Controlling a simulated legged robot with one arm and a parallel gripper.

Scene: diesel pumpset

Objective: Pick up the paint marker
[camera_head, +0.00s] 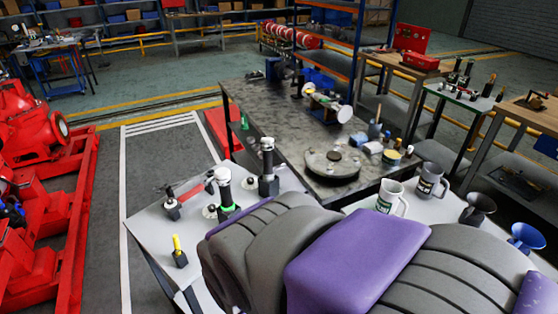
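A small upright yellow piece, which looks like the paint marker (176,243), stands in or on a dark block (180,259) at the near left of a light grey table (150,228). It is small in the picture, so I cannot tell its exact shape. My grey and purple arm fills the bottom middle and right and hides part of the table. My gripper is not visible.
Two mugs (391,197) and funnels (478,208) are to the right. A dark workbench (275,110) lies behind. Red machinery (40,200) stands left, across a grey floor strip.

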